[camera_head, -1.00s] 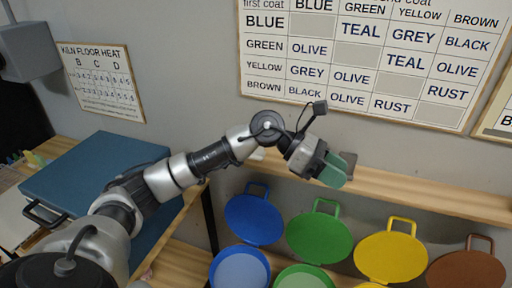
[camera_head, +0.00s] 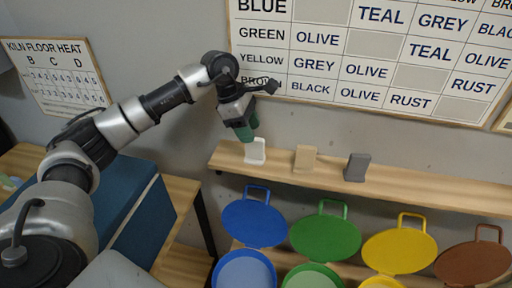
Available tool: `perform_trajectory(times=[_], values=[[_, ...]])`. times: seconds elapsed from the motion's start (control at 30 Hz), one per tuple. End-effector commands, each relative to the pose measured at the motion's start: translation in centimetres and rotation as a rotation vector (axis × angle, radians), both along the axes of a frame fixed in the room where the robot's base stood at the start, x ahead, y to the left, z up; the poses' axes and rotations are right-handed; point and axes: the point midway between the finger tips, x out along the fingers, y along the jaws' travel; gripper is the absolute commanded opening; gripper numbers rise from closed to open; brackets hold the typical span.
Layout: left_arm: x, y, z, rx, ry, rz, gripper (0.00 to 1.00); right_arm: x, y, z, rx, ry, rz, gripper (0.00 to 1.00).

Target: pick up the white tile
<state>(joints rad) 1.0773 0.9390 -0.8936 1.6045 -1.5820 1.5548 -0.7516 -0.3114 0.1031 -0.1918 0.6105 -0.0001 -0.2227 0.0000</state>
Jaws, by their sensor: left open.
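The white tile (camera_head: 255,151) stands upright at the left end of the wooden wall shelf. My left gripper (camera_head: 246,136) points down just above the tile, its green fingers close to the tile's top edge. The gripper is open, and the tile still rests on the shelf. I cannot tell whether the fingertips touch the tile. My right gripper is out of view.
A tan tile (camera_head: 305,158) and a dark grey tile (camera_head: 357,167) stand further right on the shelf (camera_head: 420,190). A blue box (camera_head: 140,225) stands at the left.

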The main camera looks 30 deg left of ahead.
Motion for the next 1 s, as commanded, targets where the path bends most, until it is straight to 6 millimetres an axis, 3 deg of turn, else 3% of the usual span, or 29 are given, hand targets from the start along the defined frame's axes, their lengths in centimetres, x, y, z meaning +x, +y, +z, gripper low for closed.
perform_trajectory(times=[0.1,0.37,0.67,1.0], values=[[0.1,-0.4,-0.9,-0.001,0.003,-0.001,0.47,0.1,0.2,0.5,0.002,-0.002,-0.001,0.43],[0.4,-1.9,-4.3,-0.003,0.002,-0.001,0.47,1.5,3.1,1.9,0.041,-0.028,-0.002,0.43],[0.5,-2.1,-5.1,-0.001,-0.002,-0.001,0.47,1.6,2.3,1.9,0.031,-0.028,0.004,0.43],[0.5,-2.1,-5.1,-0.002,-0.001,-0.001,0.00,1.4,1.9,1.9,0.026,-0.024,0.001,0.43]])
